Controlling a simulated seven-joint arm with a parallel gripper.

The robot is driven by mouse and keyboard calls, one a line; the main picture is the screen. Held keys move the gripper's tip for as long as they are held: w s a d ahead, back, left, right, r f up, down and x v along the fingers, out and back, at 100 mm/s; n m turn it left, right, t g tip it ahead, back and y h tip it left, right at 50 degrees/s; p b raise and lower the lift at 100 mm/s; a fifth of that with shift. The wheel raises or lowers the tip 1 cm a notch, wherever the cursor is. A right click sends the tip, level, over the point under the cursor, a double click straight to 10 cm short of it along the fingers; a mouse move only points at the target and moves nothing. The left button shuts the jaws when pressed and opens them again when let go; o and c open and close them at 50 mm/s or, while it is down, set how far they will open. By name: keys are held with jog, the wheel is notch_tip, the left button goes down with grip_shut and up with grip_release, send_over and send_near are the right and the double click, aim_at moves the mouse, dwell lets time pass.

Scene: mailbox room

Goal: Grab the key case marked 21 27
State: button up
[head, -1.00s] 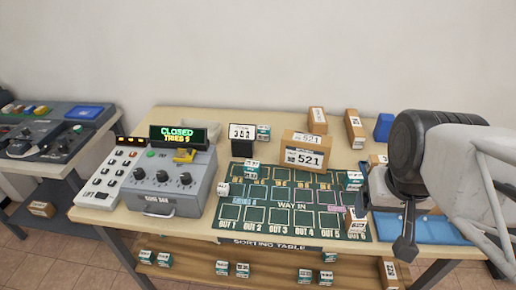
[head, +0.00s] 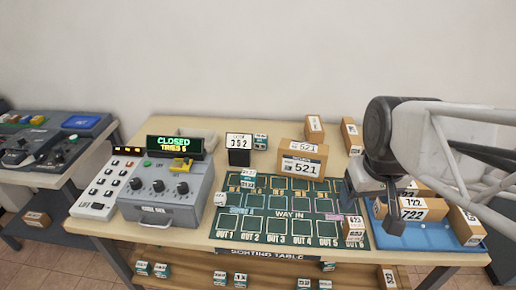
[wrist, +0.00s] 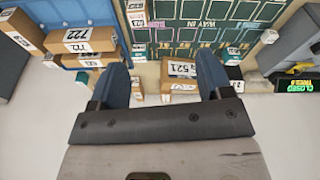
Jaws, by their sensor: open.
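Several small green-and-white cases with printed numbers are in the head view; their numbers are too small to read surely. A pair (head: 248,181) sits at the back left of the green sorting mat, with what looks like a 21 on it. One case (head: 221,199) is at the mat's left edge. Others stand beside the number sign (head: 260,142) and on the lower shelf (head: 142,268). I cannot tell which is marked 21 27. My gripper (head: 373,205) is open over the mat's right side, holding nothing. In the wrist view its blue fingers (wrist: 162,75) are apart, with the 521 box beyond them.
The 521 boxes (head: 303,163) stand at the mat's back. The blue tray (head: 400,238) at right holds cartons marked 722 (head: 413,209). A small carton (head: 353,228) is at OUT 6. A grey console (head: 166,203) with a CLOSED display (head: 175,147) stands left. The mat's middle is clear.

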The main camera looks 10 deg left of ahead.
jog(key=w+a+f+n, duration=0.2)
jog(key=w+a+n, duration=0.25)
jog(key=w, duration=0.55)
jog(key=n+g, duration=0.2)
jog(key=n, duration=0.8)
send_over(249, 180)
jog(key=w, duration=0.2)
jog(key=f, duration=1.5)
jog(key=shift+s+d+f, duration=0.2)
jog(key=shift+d+f, duration=0.1)
jog(key=shift+d, duration=0.05)
jog(key=shift+w+a+f, duration=0.15)
jog(key=shift+a+f, duration=0.15)
jog(key=shift+a, duration=0.05)
jog(key=shift+f, duration=1.3)
jog(key=shift+a+f, duration=0.1)
jog(key=shift+f, duration=2.5)
